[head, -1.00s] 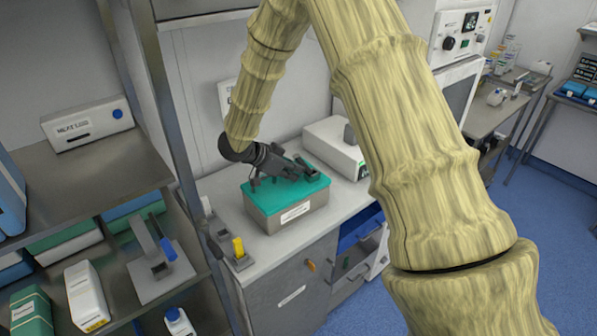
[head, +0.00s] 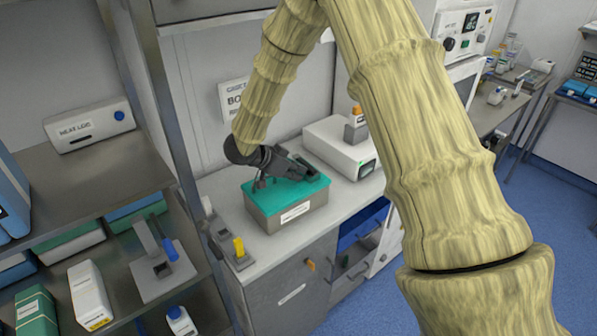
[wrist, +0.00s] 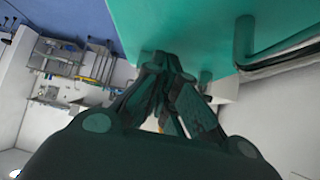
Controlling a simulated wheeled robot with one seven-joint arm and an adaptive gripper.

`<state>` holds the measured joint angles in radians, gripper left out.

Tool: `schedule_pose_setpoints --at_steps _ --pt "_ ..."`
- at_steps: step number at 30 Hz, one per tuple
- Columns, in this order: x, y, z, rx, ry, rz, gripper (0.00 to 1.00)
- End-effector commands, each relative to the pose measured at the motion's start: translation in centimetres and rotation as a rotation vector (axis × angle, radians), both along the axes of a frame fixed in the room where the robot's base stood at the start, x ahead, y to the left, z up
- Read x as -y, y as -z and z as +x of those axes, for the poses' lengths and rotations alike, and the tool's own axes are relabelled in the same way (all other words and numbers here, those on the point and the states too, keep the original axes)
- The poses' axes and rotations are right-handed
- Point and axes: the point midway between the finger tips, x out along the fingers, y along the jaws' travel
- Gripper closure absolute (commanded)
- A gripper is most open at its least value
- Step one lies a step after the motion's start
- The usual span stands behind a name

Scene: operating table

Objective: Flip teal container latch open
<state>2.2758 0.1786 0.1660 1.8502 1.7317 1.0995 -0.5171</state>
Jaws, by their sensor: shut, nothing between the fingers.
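The teal-lidded container (head: 284,195) is a grey box with a white front label, standing on the white counter. Dark fittings sit on its lid: a flat piece at the right rear (head: 308,166) and a thin upright piece near the left. I cannot tell for sure which is the latch. My gripper (head: 298,174) is low over the lid, coming from the left rear and hiding part of the top. In the wrist view my gripper (wrist: 165,65) has its fingers together and empty beside the teal surface (wrist: 200,25). A dark bent bar (wrist: 243,42) shows right of them. Contact is unclear.
A white boxy device (head: 340,148) stands just behind and right of the container. A small stand with a yellow part (head: 239,246) is at front left on the counter (head: 270,249). A metal shelf rack with boxes (head: 95,190) stands left.

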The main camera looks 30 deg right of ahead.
Motion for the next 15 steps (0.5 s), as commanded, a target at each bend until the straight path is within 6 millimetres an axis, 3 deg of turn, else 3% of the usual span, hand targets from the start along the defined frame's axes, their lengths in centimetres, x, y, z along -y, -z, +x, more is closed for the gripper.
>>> schedule_pose_setpoints --at_steps 15 --pt "-1.7 -0.2 0.3 -0.001 0.002 0.001 1.0"
